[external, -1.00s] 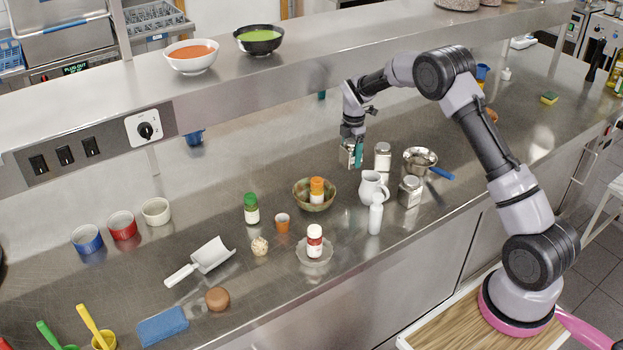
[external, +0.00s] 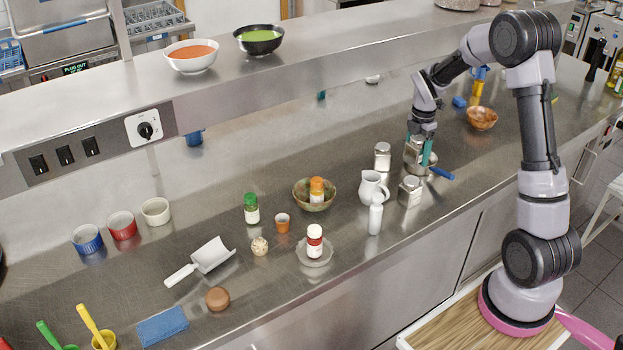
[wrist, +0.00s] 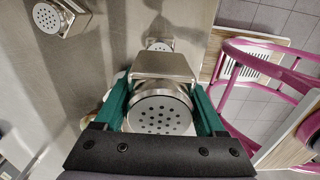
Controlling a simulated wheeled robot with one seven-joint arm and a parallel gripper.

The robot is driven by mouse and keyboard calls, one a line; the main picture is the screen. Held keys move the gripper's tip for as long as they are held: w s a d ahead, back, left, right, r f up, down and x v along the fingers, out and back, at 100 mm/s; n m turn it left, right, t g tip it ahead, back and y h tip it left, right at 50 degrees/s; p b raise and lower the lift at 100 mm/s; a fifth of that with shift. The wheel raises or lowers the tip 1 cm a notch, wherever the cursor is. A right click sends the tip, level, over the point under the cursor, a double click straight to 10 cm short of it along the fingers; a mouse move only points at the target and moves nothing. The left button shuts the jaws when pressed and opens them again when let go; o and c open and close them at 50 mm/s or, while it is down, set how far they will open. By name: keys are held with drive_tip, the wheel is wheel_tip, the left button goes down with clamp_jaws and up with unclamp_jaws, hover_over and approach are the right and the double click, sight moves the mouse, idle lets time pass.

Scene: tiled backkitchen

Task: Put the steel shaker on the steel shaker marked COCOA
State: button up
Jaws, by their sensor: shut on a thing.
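My gripper (external: 422,150) is shut on a steel shaker (external: 414,152), held upright above the counter near the small steel pan. In the wrist view the held shaker's round perforated lid (wrist: 160,115) sits between the teal fingers. Two similar steel shakers stand on the counter: one (external: 382,157) to the left of my gripper, the other (external: 410,191) nearer the front edge. In the wrist view one shaker (wrist: 48,17) is at the top left and another (wrist: 160,44) is partly hidden behind the held one. I cannot read any COCOA marking.
The steel pan (external: 432,168) with a blue handle (external: 442,173) is partly hidden behind the held shaker. A white jug (external: 373,188) and a white bottle (external: 375,216) stand close to the shakers. A wooden bowl (external: 482,118) is farther right. The overhead shelf (external: 330,58) runs behind.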

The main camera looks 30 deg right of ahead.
sight(412, 180)
drive_tip(key=shift+f, duration=3.2)
drive_tip(key=shift+f, duration=0.1)
drive_tip(key=o, duration=1.5)
